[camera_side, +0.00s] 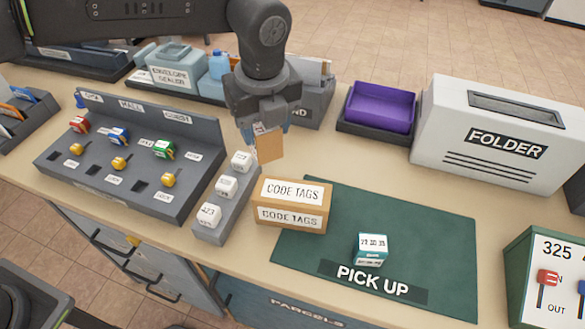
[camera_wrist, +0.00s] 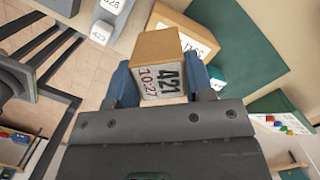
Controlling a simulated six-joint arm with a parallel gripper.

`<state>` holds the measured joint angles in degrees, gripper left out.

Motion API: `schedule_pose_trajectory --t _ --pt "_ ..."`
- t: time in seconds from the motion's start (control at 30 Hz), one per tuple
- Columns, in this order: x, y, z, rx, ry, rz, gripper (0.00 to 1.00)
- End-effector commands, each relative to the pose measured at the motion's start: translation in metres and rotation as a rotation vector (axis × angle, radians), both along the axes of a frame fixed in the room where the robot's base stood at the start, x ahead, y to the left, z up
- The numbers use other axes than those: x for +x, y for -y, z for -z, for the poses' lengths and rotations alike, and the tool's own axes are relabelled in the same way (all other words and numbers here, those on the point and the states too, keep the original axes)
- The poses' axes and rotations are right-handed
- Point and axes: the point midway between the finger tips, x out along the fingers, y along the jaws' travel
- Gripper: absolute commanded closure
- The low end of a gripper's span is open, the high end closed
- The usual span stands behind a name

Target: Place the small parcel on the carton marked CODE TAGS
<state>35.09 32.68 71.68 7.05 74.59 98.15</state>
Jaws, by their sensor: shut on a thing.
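The small parcel is a brown cardboard box (camera_side: 270,149) with a white label, which reads A21 10:27 in the wrist view (camera_wrist: 160,82). My gripper (camera_side: 264,132) is shut on it, with a blue finger on either side, and holds it above the counter behind the code blocks. The carton marked CODE TAGS (camera_side: 291,206) stands on the counter in front and slightly right of the held parcel. Its top looks bare. In the wrist view the carton (camera_wrist: 178,22) is partly hidden behind the parcel.
A grey stand with white code blocks (camera_side: 226,188) is just left of the carton. A green PICK UP mat (camera_side: 430,225) with a teal-and-white box (camera_side: 371,249) lies to its right. A grey key panel (camera_side: 150,180), purple tray (camera_side: 380,107) and white FOLDER machine (camera_side: 500,135) surround the area.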

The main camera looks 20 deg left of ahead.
Motion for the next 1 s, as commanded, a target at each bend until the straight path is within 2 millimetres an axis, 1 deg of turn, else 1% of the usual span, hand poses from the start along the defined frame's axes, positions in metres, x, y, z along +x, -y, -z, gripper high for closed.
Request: schedule_pose_trajectory --t 0.03,0.1,0.2,0.3,0.43,0.6,0.7,1.0 --pt "-0.003 0.012 0.008 0.002 -0.002 0.005 0.78" --pt "-0.006 0.026 0.016 0.001 -0.001 0.004 0.78" --pt "-0.008 0.040 0.025 0.000 0.000 0.002 0.78" --pt "-0.010 0.049 0.029 -0.001 0.001 0.000 0.78" --pt "-0.011 0.051 0.038 0.001 -0.001 -0.001 0.78" --pt "-0.011 0.051 0.062 0.001 -0.001 -0.001 0.78" --pt "-0.011 0.051 0.071 0.001 -0.001 -0.001 0.78" --pt "-0.010 0.051 0.072 -0.001 0.001 -0.002 0.78"
